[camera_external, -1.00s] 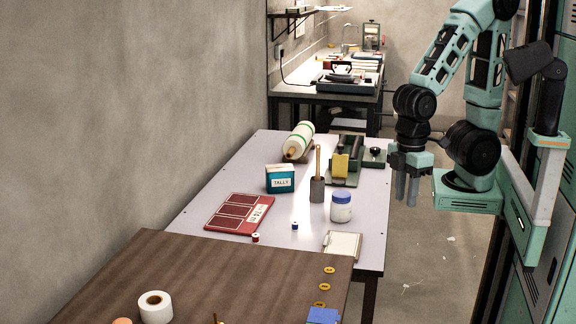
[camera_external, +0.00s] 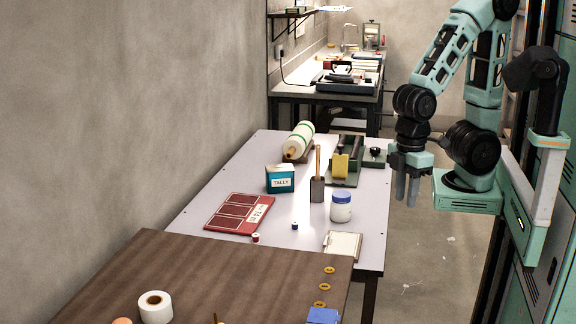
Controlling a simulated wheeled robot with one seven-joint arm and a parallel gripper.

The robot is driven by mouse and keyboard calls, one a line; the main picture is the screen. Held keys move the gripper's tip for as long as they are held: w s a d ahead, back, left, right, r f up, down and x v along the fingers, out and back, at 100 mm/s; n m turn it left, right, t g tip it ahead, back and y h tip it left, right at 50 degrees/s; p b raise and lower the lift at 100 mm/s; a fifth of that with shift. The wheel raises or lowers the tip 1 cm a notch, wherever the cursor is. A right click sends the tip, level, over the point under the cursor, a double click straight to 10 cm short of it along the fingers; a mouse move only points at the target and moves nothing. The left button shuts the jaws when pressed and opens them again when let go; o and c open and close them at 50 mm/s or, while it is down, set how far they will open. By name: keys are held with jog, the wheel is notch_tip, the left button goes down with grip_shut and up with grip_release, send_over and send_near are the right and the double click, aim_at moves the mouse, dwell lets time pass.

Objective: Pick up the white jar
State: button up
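The white jar (camera_external: 341,212) with a blue lid stands upright near the right edge of the pale table (camera_external: 190,222). My gripper (camera_external: 406,198) hangs fingers down to the right of the table, beyond its edge and apart from the jar. A narrow gap shows between its two fingers, and nothing is seen between them. The jar is not hidden by anything.
A brush-like tool with a wooden handle (camera_external: 317,184) stands close left of the jar. A clipboard (camera_external: 343,245) lies in front. A teal TALLY box (camera_external: 280,179), red board (camera_external: 238,213) and roller (camera_external: 299,140) are further left. A brown table (camera_external: 200,265) is nearest.

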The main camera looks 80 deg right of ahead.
jog(key=o, duration=1.1)
jog(key=shift+o, duration=0.2)
